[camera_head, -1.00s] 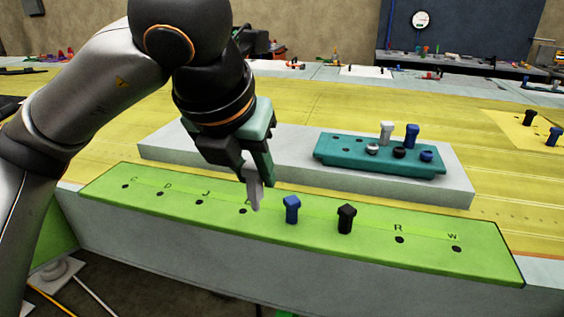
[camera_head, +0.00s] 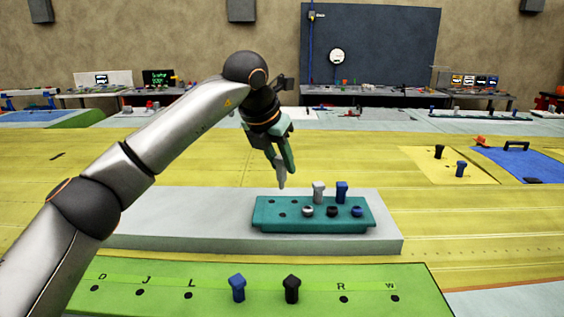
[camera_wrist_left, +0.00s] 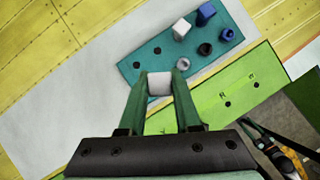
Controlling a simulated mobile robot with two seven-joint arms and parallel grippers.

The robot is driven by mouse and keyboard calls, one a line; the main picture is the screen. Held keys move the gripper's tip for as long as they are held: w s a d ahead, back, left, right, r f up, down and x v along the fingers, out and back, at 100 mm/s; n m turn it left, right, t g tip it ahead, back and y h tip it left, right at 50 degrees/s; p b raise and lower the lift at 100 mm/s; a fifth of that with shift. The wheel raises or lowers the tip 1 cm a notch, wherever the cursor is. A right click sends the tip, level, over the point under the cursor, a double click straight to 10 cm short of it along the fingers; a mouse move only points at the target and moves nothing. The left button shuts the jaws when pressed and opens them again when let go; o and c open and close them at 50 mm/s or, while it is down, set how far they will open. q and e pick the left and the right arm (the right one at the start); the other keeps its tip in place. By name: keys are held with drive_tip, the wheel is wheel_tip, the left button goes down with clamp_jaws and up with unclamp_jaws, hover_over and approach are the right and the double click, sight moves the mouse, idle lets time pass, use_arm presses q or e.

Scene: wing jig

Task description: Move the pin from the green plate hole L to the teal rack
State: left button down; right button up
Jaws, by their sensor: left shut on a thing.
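My left gripper (camera_head: 281,170) is shut on a light grey pin (camera_head: 282,181), which hangs below the fingertips. In the left wrist view the pin (camera_wrist_left: 158,83) sits between the two green fingers. In the head view the gripper is above the back left part of the teal rack (camera_head: 262,226), and the pin is clear of it. The rack has empty holes at its left end. The green plate (camera_head: 217,269) is in front, and its hole L (camera_head: 189,296) is empty. My right gripper cannot be made out.
On the rack stand a white pin (camera_head: 319,191) and a blue pin (camera_head: 341,192), with low grey, black and blue pieces in front. The green plate holds a blue pin (camera_head: 237,288) and a black pin (camera_head: 291,289). A grey slab (camera_head: 180,215) lies under the rack.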

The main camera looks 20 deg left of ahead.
sight(282, 186)
use_arm(q)
drive_tip(key=shift+w+f, duration=0.15)
drive_tip(key=shift+w, duration=0.4)
drive_tip(key=shift+f, duration=0.5)
wheel_tip(282, 186, down, 4)
drive_tip(key=shift+b, duration=1.15)
drive_tip(key=shift+f+b, duration=0.6)
drive_tip(key=shift+f, duration=0.1)
drive_tip(key=shift+f, duration=0.15)
drive_tip(key=shift+f+b, duration=0.9)
drive_tip(key=shift+f, duration=0.4)
